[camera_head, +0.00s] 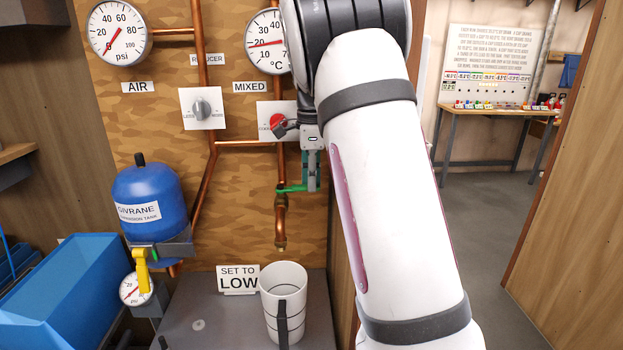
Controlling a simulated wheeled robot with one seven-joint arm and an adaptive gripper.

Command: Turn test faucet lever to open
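The test faucet has a green lever (290,189) on a copper pipe. The brass spout (280,240) points down below it. The lever points right and looks roughly level. My gripper (311,182) reaches down from the arm, with its fingers at or beside the lever's right end. I cannot tell whether they touch it. The arm hides much of the gripper, and the finger gap is not clear. A white cup (284,305) with black bands and a dark handle stands on the grey counter below the spout.
A "SET TO LOW" sign (238,280) stands behind the cup. A red knob (276,121) is close to my gripper, under the mixed temperature gauge (265,42). A grey reducer knob (202,108) and blue tank (148,190) are to the left. A workbench (490,112) stands far right.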

